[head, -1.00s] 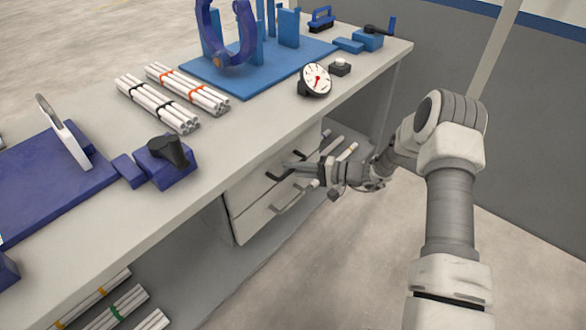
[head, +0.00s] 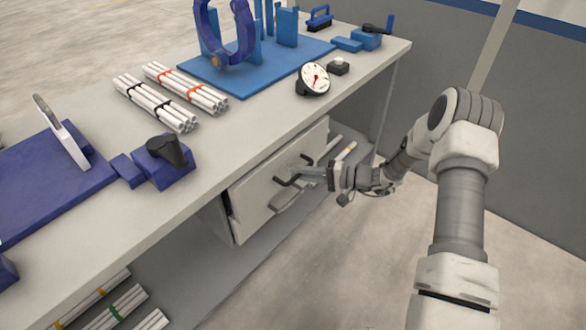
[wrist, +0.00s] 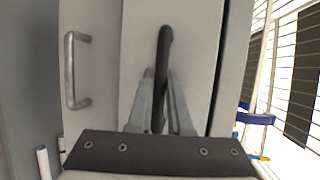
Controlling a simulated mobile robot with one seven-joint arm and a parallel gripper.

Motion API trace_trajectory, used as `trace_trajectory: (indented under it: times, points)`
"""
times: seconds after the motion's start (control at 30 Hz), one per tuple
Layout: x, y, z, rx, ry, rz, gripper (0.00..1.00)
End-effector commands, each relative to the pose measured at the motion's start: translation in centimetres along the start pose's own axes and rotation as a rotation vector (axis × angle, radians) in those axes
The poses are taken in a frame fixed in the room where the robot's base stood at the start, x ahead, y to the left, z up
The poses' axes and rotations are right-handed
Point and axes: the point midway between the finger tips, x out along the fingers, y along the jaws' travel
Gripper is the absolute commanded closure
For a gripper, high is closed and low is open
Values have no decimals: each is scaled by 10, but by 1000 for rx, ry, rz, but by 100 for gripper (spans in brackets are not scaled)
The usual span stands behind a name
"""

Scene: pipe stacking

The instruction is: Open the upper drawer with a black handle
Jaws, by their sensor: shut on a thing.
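The upper drawer (head: 262,186) under the workbench has a light grey front and stands out past the lower drawer, so it is partly open. Its black handle (head: 284,181) is in the grasp of my gripper (head: 308,176), which reaches in from the right. In the wrist view, my gripper's two fingers (wrist: 160,92) are closed around the black handle (wrist: 164,50), against the grey drawer front (wrist: 198,45). The lower drawer's silver handle (wrist: 76,70) shows to the left there, apart from the fingers. The drawer's inside is hidden under the tabletop.
The workbench top (head: 235,122) carries bundles of white pipes (head: 157,103), a dial gauge (head: 313,79) and blue fixtures (head: 160,165). More pipes (head: 118,303) lie on a low shelf. Pipes also stick out beside the drawers near my gripper. Floor in front is clear.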

Motion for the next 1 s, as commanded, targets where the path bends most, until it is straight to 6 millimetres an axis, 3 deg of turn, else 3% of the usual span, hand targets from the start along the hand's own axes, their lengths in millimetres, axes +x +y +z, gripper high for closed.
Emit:
trace_trajectory:
  times: [0.7,1.0]
  points:
    - [-178,38,72,2,7,0,100]
    - [-244,53,100,0,5,0,100]
